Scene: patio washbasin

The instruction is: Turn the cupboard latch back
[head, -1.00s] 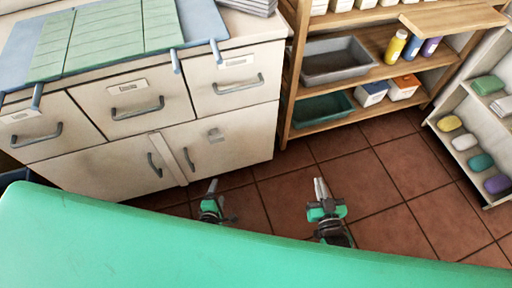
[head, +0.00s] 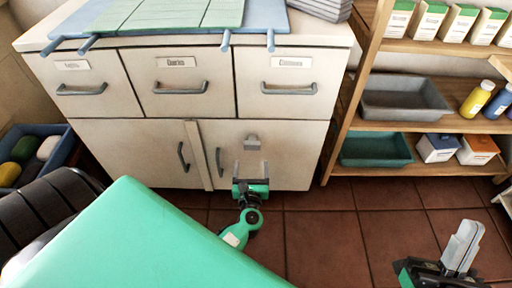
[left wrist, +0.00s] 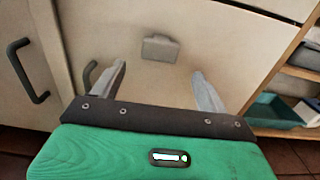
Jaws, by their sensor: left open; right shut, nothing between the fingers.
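The cupboard latch (head: 252,142) is a small grey piece on the upper part of the right cupboard door (head: 290,160). It also shows in the left wrist view (left wrist: 160,48), between and just beyond my fingertips. My left gripper (head: 252,168) is open and empty in front of that door, just below the latch. Its two fingers show in the left wrist view (left wrist: 159,72), spread wider than the latch and seemingly apart from it. My right gripper (head: 466,238) is shut and empty, over the floor at the lower right, far from the cupboard.
Door handles (head: 219,162) and (head: 183,156) flank the door gap left of the latch. Three labelled drawers (head: 180,88) sit above. A wooden shelf (head: 350,110) with trays and boxes stands right. The tiled floor (head: 330,235) between the grippers is clear.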

